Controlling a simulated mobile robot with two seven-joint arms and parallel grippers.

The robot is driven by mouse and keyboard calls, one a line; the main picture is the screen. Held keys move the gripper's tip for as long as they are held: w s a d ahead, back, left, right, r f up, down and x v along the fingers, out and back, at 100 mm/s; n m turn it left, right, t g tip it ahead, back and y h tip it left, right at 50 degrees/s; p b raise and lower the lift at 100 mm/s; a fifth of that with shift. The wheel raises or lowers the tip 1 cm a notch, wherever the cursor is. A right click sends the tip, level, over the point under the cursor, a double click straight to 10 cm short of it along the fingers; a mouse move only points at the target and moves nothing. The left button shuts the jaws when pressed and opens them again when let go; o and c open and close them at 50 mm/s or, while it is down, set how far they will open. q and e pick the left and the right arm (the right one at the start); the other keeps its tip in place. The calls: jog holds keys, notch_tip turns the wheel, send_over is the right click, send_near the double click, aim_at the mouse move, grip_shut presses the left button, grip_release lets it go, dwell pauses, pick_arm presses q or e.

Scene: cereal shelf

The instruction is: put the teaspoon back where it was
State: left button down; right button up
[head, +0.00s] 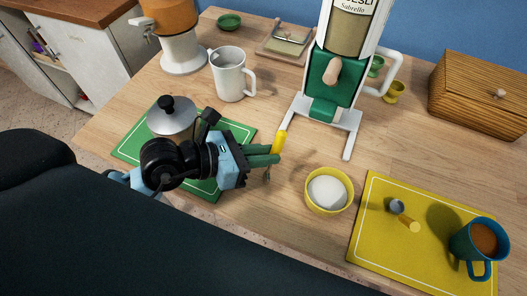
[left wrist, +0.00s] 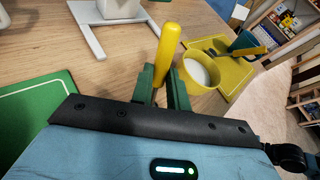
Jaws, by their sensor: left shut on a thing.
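My left gripper (head: 272,156) is shut on the yellow handle of a teaspoon (head: 279,141). The handle stands up between the green fingers, and a small metal part shows below them. In the left wrist view the handle (left wrist: 169,48) rises from between the fingertips (left wrist: 163,84). The gripper is over the wood between the green mat (head: 127,149) and a yellow bowl of white contents (head: 328,208). The spoon's lower end is mostly hidden. My right gripper is in neither view.
A yellow mat (head: 372,232) holds a yellow-handled scoop (head: 408,223) and a blue mug (head: 466,246). A lidded pot (head: 171,122) is on the green mat. A muesli dispenser (head: 323,75), white mug (head: 229,82) and wooden box (head: 475,100) stand behind. Wood beside the bowl is clear.

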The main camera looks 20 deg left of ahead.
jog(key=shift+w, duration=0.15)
pick_arm(q)
jog(key=shift+f, duration=0.15)
jog(key=c, duration=1.4)
grip_release()
jog(key=shift+o, duration=0.2)
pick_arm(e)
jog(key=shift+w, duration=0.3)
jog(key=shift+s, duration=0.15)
